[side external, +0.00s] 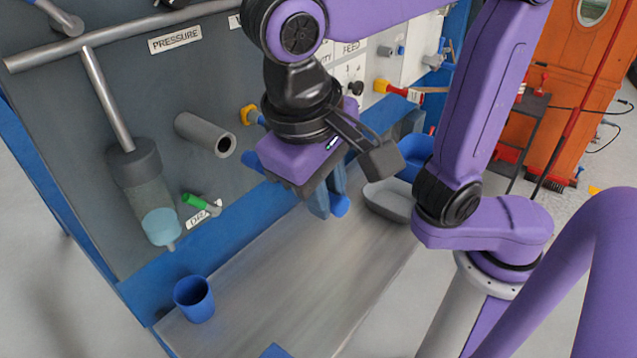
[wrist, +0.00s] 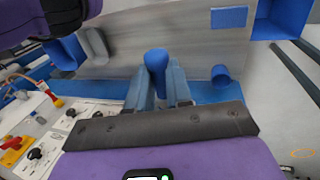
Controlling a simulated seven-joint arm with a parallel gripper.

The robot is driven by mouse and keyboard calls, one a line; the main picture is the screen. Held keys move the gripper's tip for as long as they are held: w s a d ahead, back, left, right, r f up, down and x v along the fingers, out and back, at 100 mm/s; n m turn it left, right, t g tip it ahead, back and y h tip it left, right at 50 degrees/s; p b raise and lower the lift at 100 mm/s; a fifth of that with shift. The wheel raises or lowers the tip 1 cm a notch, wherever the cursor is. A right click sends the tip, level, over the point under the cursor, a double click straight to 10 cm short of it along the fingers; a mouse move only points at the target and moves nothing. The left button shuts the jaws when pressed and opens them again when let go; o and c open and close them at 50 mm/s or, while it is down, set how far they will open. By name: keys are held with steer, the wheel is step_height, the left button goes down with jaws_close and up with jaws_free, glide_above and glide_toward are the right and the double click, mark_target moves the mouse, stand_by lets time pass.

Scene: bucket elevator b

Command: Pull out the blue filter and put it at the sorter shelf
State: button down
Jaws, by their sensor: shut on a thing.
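My gripper (side external: 331,200) points down over the metal shelf and is shut on the blue filter (side external: 341,207). In the wrist view the filter's round blue end (wrist: 156,58) shows between the two blue-grey fingers of my gripper (wrist: 159,78). The shelf also fills the top of the wrist view (wrist: 190,40).
A blue cup (side external: 194,300) stands at the shelf's near left end. A grey tray (side external: 390,203) and a blue bin (side external: 415,158) are at the far right. A grey open pipe (side external: 205,135) and a clear bowl (side external: 150,205) stick out from the panel. The shelf's middle is bare.

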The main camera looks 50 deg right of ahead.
steer(key=shift+s, duration=1.55)
steer(key=s+d+f+m+g, duration=0.1)
steer(key=s+f, duration=0.3)
steer(key=f, duration=0.7)
steer(key=s+f, duration=0.4)
steer(key=f, duration=0.6)
steer(key=d+f+m, duration=0.2)
steer(key=d+f, duration=0.4)
steer(key=f, duration=0.1)
steer(key=shift+g, duration=0.3)
steer(key=shift+w+d+f, duration=0.35)
steer(key=shift+w+f, duration=0.05)
steer(key=shift+w, duration=1.1)
steer(key=shift+w+d+f, duration=0.35)
steer(key=shift+w+f, duration=0.05)
steer(key=shift+w, duration=1.05)
steer(key=shift+w+d+f, duration=0.35)
steer(key=shift+w+f, duration=0.05)
steer(key=shift+w, duration=1.1)
steer(key=shift+w+f, duration=0.1)
steer(key=shift+f, duration=1.9)
